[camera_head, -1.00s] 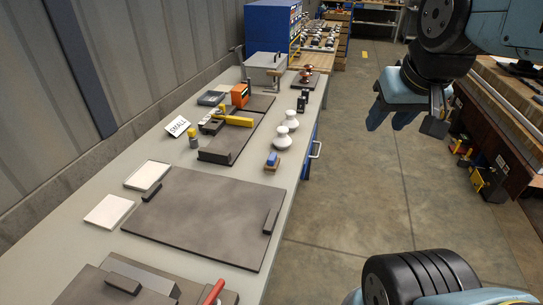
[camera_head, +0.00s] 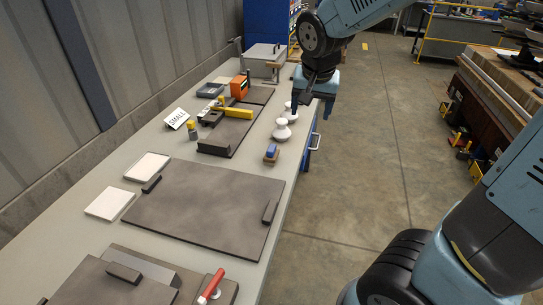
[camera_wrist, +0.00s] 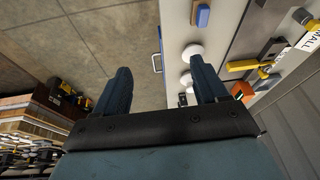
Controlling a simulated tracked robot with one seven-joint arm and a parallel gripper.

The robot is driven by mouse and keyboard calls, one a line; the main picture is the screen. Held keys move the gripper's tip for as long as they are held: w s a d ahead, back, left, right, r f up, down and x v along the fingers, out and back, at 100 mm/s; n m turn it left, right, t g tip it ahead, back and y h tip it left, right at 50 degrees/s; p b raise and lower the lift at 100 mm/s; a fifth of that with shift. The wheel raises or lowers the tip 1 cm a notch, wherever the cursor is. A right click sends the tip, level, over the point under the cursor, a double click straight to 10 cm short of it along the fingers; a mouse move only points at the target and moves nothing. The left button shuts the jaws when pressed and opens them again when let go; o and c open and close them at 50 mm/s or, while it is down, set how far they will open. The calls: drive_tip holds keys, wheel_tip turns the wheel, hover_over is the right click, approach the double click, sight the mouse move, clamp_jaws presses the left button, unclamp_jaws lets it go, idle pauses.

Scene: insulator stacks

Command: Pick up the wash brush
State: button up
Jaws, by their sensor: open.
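A small block with a blue top and a wooden base, which looks like the wash brush (camera_head: 271,153), lies near the bench's right edge. It also shows in the wrist view (camera_wrist: 203,16) at the top, beyond the fingertips. My gripper (camera_head: 311,108) hangs over the bench's right edge, farther back than the brush and apart from it. In the wrist view my gripper (camera_wrist: 163,78) has its two fingers spread with nothing between them but floor and the bench edge.
Two white insulators (camera_head: 282,129) stand behind the brush, close to my gripper. A dark mat (camera_head: 205,210) lies in front, with a red-handled tool (camera_head: 212,284) nearer. A yellow-handled tool (camera_head: 232,112) and an orange box (camera_head: 239,87) are behind. Open floor (camera_head: 370,170) is at right.

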drive_tip(key=m+h, duration=0.1)
approach(271, 148)
drive_tip(key=x, duration=0.6)
drive_tip(key=shift+w+f, duration=0.25)
drive_tip(key=shift+f, duration=0.05)
drive_tip(key=shift+t, duration=0.3)
drive_tip(key=shift+x, duration=2.75)
drive_tip(key=shift+s+d, duration=0.1)
drive_tip(key=shift+s, duration=0.1)
drive_tip(key=c, duration=1.1)
drive_tip(key=shift+r, duration=0.1)
